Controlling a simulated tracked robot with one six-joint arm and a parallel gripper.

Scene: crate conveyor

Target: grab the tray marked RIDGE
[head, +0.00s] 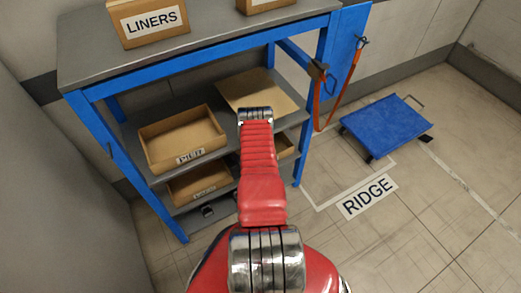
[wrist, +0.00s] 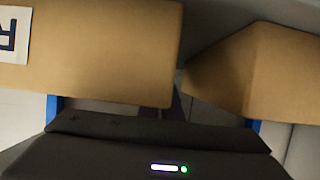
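No tray with a readable RIDGE label shows; the word RIDGE is on a floor label (head: 369,197). On the middle shelf, an open brown tray (head: 172,131) at left has a label I cannot read surely. A second tray or box (head: 262,92) is at right, partly behind my arm. Lower trays (head: 197,184) have small, blurred labels. My gripper (head: 255,114) reaches toward the shelf; its fingers cannot be made out. In the wrist view, a brown box (wrist: 110,50) with a partly cut-off label is at left, and another brown box (wrist: 262,70) at right.
The blue-framed shelf unit (head: 85,125) bears a box labelled LINERS (head: 148,22) on top. A blue flat cart (head: 385,122) stands on the floor at right. The floor at lower right is clear.

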